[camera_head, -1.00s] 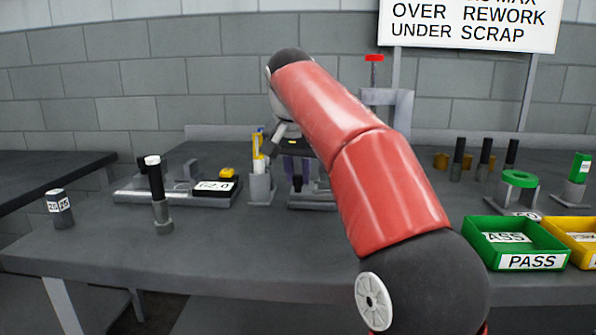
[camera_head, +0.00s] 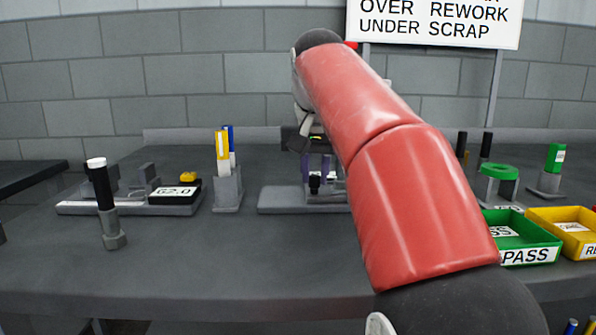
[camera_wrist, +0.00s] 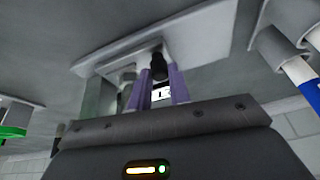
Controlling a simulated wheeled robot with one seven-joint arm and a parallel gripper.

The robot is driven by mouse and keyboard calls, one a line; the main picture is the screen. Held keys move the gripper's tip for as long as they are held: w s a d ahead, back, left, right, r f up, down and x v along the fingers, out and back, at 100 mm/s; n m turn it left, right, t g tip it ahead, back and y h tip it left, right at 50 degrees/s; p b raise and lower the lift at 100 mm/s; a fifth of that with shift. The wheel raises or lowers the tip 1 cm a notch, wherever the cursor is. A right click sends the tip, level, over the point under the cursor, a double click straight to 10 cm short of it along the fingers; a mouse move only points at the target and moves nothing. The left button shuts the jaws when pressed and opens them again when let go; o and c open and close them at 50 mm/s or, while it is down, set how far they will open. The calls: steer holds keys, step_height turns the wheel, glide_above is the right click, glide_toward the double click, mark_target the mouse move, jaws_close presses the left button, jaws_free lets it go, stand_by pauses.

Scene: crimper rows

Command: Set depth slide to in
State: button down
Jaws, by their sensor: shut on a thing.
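The crimper fixture has a grey base (camera_head: 275,200) near the middle of the table in the head view. A small black knob (camera_head: 315,186), seemingly that of the depth slide, is at its front; it shows in the wrist view too (camera_wrist: 158,66). My gripper (camera_head: 315,172) has purple fingers pointing down at the fixture. In the wrist view my gripper's fingers (camera_wrist: 157,88) stand either side of the knob and are shut on it. A white label with dark letters (camera_wrist: 161,93) shows between them, partly hidden. My red arm covers the fixture's right part and upper frame.
A grey holder with yellow and blue pens (camera_head: 227,190) stands left of the fixture. Further left are a black display box (camera_head: 174,194) and a white-topped black plug gauge (camera_head: 105,205). A green tray (camera_head: 525,245) and yellow tray (camera_head: 575,225) are at the right.

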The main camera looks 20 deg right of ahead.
steer(key=shift+d, duration=0.25)
steer(key=c, duration=1.3)
jaws_free()
steer(key=shift+d, duration=0.1)
steer(key=shift+s+r, duration=0.15)
steer(key=shift+r, duration=0.2)
steer(key=p+v, duration=0.2)
steer(key=v, duration=0.5)
steer(key=shift+s, duration=0.1)
